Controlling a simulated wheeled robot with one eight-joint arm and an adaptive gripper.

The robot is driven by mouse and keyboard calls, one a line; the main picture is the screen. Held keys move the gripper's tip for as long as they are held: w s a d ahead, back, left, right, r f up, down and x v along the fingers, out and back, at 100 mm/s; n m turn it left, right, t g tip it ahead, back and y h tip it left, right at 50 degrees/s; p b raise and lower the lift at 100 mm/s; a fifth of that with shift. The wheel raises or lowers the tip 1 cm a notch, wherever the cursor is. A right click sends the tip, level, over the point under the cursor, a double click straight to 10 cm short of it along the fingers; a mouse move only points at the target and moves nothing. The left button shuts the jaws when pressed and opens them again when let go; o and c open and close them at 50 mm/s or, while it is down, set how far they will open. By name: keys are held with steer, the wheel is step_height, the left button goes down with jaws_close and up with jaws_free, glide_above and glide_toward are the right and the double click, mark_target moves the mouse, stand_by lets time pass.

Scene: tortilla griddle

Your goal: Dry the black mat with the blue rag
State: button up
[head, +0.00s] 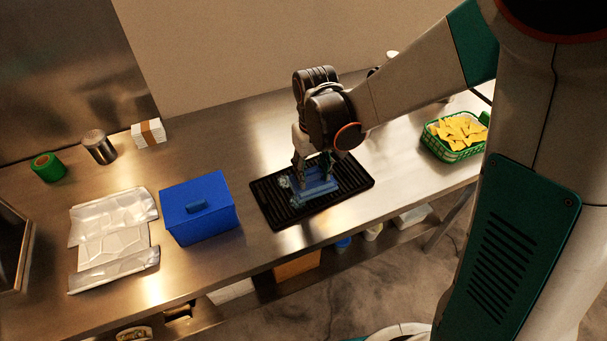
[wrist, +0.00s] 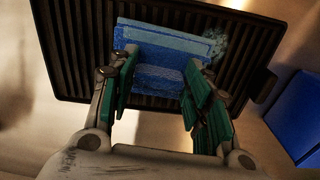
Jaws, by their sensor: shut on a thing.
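The black mat (head: 349,178) is a ribbed dark rectangle lying on the steel counter; it also fills the upper part of the wrist view (wrist: 68,52). The blue rag (head: 318,186) lies folded over the mat's middle, and its striped surface shows in the wrist view (wrist: 160,55). My gripper (wrist: 155,80) is over the mat, with its green-padded fingers on either side of the rag, shut on it. A pale bluish wet-looking patch (wrist: 217,45) shows on the mat beside the rag. The mat's surface under the rag is hidden.
A blue lidded box (head: 200,215) stands left of the mat. Crumpled foil (head: 112,240) lies farther left. A green basket of yellow chips (head: 455,135) stands at the right. A metal can (head: 99,147), green roll (head: 48,167) and white stack (head: 148,134) stand at the back left.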

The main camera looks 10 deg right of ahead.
steer(key=shift+w+d, duration=0.2)
steer(key=shift+d, duration=0.35)
steer(key=shift+d, duration=0.1)
steer(key=shift+o, duration=0.2)
steer(key=shift+w+d+f, duration=0.1)
steer(key=shift+w+d, duration=0.2)
steer(key=shift+d, duration=0.45)
steer(key=shift+w+d, duration=0.3)
steer(key=shift+d, duration=0.45)
steer(key=shift+d, duration=0.15)
steer(key=shift+c, duration=0.2)
steer(key=shift+a, duration=0.2)
steer(key=shift+w+d+b, duration=0.15)
steer(key=shift+w+d, duration=0.5)
steer(key=shift+d, duration=0.25)
steer(key=shift+w+d+b, duration=0.15)
steer(key=shift+w+d, duration=0.45)
steer(key=shift+d, duration=0.25)
steer(key=shift+a, duration=0.1)
